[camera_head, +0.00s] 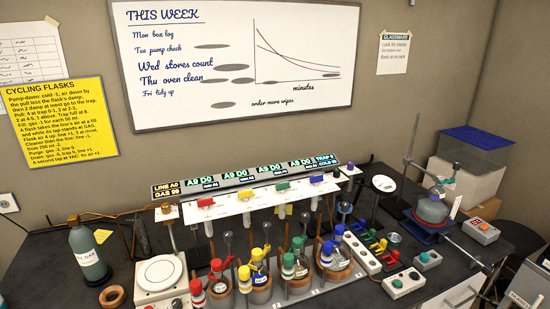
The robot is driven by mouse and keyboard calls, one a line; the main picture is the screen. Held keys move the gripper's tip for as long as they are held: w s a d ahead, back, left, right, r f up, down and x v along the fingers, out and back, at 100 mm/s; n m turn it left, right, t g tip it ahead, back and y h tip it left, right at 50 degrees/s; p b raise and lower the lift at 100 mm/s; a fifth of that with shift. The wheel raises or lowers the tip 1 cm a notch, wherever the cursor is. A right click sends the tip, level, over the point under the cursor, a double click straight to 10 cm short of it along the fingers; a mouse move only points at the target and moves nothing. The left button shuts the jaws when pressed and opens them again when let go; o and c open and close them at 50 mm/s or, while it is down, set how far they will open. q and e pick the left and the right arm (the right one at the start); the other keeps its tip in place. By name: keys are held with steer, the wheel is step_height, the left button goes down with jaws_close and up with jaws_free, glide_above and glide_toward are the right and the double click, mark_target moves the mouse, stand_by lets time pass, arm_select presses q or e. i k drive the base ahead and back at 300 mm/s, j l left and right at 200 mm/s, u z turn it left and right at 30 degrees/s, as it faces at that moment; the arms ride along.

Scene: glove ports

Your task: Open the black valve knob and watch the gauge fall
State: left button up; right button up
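A round white dial (383,183), which looks like a gauge, stands tilted at the back right of the bench; its needle is too small to read. I cannot pick out the black valve knob with certainty. A grey-green gas bottle (88,255) stands at the left with brass fittings at its top. A white manifold panel (245,204) carries red, blue, yellow and green taps. A lit display (167,190) at its left end seems to read LINE A0 and GAS 99. Neither of my grippers is in view.
Several flasks with coloured caps stand in brown rings (299,283) along the front. A white hotplate (161,277) is left of them. Bare black bench (35,270) shows at far left.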

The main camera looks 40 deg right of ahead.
mark_target(336, 173)
steer(key=k+l, duration=0.1)
steer(key=l, duration=0.25)
steer(key=k+l, duration=0.15)
steer(key=l, duration=0.25)
steer(key=k+l+z, duration=0.1)
steer(key=l, duration=0.25)
steer(key=k+l, duration=0.15)
steer(key=l, duration=0.25)
steer(key=k+l, duration=0.1)
steer(key=l, duration=0.25)
